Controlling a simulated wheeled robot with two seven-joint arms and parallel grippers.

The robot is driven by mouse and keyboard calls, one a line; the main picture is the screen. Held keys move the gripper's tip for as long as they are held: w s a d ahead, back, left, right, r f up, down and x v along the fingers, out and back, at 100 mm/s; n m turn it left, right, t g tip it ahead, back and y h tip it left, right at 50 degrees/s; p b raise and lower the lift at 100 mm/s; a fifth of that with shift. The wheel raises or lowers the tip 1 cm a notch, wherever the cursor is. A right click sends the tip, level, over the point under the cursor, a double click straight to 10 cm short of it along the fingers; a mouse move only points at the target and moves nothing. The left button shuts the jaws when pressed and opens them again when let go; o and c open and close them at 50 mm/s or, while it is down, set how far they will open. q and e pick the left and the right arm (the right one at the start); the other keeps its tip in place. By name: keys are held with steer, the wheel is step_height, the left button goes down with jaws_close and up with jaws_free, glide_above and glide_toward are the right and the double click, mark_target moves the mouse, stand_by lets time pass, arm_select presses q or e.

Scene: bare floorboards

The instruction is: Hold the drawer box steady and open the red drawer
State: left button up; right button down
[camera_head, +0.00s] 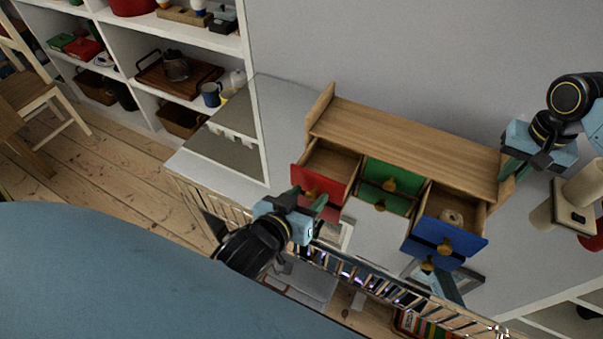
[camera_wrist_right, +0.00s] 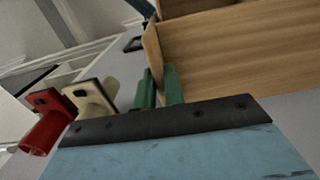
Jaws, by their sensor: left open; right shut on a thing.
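The wooden drawer box (camera_head: 405,139) stands on a grey surface against the wall. Its red drawer (camera_head: 325,180) at the left is pulled out, with its inside showing. The blue drawer (camera_head: 447,233) at the right is also out and holds a small ring-like thing (camera_head: 452,217). The green drawer (camera_head: 392,175) in the middle looks closed. My left gripper (camera_head: 308,202) is open at the front of the red drawer, by its knob. It partly hides the lower red front. My right gripper (camera_head: 511,171) is shut on the box's right side panel; the right wrist view shows its green fingers (camera_wrist_right: 160,84) at the panel edge.
Beige and red objects (camera_head: 574,190) stand right of the box, close to my right gripper. A metal rack (camera_head: 385,289) runs along the front edge below the drawers. White shelves (camera_head: 180,60) with crockery and a wooden chair (camera_head: 30,95) are at the left.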

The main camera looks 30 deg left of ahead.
arm_select(q)
steer(key=d+v, duration=0.1)
steer(key=v, duration=1)
steer(key=shift+s+a, duration=0.2)
steer(key=shift+a, duration=0.3)
steer(key=shift+r, duration=0.1)
arm_select(e)
steer(key=c, duration=1.4)
jaws_free()
